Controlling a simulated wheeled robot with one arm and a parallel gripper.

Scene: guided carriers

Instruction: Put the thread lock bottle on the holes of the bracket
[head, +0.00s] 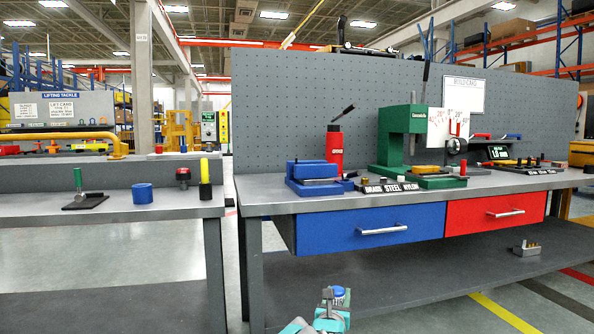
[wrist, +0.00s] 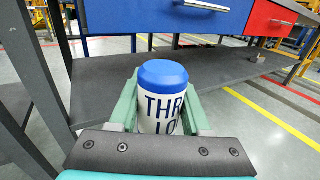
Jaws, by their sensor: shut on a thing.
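The thread lock bottle (wrist: 162,105) is white with a blue cap and dark letters reading "THR". My gripper (wrist: 165,112) is shut on it, with a green finger on each side. In the head view my gripper (head: 333,308) is low at the bottom middle, in front of the workbench, and the bottle's blue cap (head: 338,291) shows there. The bottle's lower part is hidden by my gripper. I cannot tell for sure which thing is the bracket; a small grey metal piece with brass-coloured pins (head: 526,249) lies on the lower shelf at the right.
Below are a blue drawer (head: 340,231), a red drawer (head: 480,219) and a mostly bare lower shelf (head: 400,282). A second bench (head: 100,209) stands left, beyond a gap.

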